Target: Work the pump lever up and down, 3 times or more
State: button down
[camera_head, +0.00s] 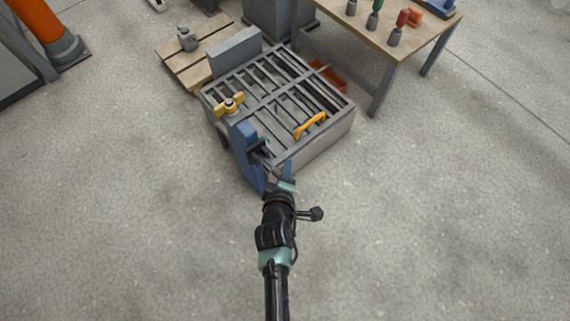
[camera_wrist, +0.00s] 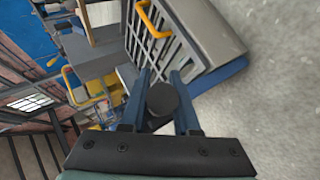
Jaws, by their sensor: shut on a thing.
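A blue pump body (camera_head: 243,144) stands at the near left corner of a grey slatted mould box (camera_head: 312,150). My gripper (camera_head: 266,166) reaches it from the near side, and its fingers are small and partly hidden in the head view. In the wrist view my gripper (camera_wrist: 160,98) has its two fingers on either side of a dark round end (camera_wrist: 163,100), which appears to be the pump lever's grip, and is shut on it. The rest of the lever is mostly hidden, so I cannot tell its angle.
The box top carries a yellow valve handle (camera_head: 229,104) and an orange handle (camera_head: 310,125). A wooden pallet (camera_head: 184,67) lies behind left. A workbench (camera_head: 361,34) with tools stands behind right. The near concrete floor is clear.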

notch_tip(320, 180, up, 2)
jog(key=n+g+h+p, duration=0.1)
jog(key=g+p, duration=0.1)
jog(key=p, duration=0.2)
jog(key=shift+w+a+r, duration=0.1)
jog(key=shift+w+r, duration=0.05)
jog(key=shift+g, duration=0.3)
jog(key=c, duration=0.7)
grip_release()
jog(key=shift+o, duration=0.2)
jog(key=p+v, duration=0.7)
jog(key=v, duration=0.6)
jog(key=shift+a, duration=0.15)
